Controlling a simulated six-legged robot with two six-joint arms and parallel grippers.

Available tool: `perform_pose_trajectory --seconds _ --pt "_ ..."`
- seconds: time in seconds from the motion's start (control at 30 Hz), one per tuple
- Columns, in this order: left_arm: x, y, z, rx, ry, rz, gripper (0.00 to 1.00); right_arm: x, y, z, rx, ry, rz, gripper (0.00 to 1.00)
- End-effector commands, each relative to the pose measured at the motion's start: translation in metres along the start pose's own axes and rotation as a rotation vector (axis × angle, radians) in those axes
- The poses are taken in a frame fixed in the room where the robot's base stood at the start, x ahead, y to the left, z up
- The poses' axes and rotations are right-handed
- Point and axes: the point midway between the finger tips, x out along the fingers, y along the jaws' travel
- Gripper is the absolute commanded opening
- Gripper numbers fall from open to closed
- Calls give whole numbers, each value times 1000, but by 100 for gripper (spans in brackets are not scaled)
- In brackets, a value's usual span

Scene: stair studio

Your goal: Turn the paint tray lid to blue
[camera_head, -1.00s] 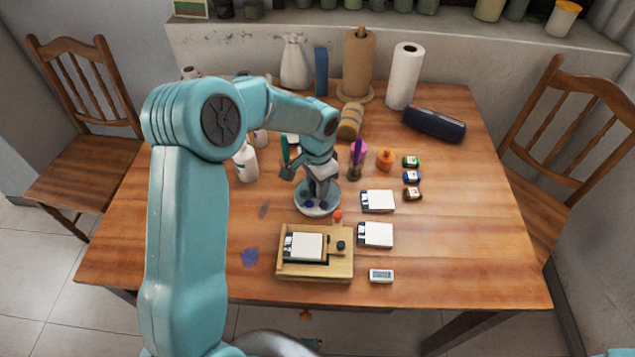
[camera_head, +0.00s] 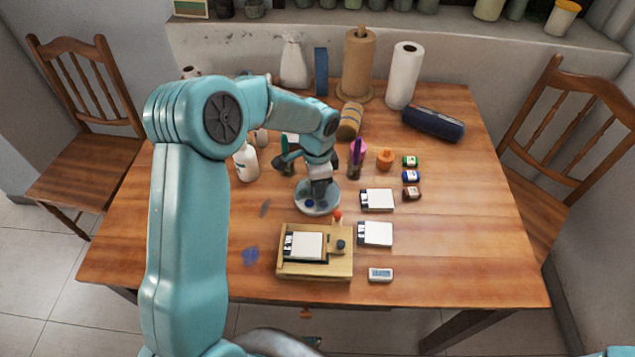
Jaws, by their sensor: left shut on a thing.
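The paint tray (camera_head: 331,207) is a round pale grey dish near the middle of the table. A dark blue spot (camera_head: 309,203) shows at its front left. My left gripper (camera_head: 318,196) points down over the tray's middle and is shut on its lid; the fingers and wrist hide the grip and most of the lid. My right gripper is out of view.
A wooden board with a white card (camera_head: 304,246) lies in front of the tray. White cards (camera_head: 377,199) and small paint jars (camera_head: 411,177) lie to the right. Brush cups (camera_head: 355,168) and a white bottle (camera_head: 246,163) stand behind.

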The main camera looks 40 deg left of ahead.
Motion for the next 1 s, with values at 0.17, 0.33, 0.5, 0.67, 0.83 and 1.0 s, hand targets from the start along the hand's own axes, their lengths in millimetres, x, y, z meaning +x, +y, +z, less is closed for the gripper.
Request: perform_pose_trajectory --seconds 0.17,0.33,0.5,0.67,0.83,1.0 --pt "-3 -2 0 -2 3 -7 3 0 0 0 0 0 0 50" --pt "-2 -2 0 -2 3 -6 59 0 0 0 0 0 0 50" --pt "-1 -1 0 -2 1 -3 59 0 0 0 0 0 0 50" --pt "-7 -1 0 -2 2 -4 59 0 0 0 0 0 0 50" --pt "-39 -2 -1 -1 4 -8 59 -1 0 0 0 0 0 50" --pt "-86 -1 -1 -1 6 -9 59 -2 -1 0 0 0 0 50"
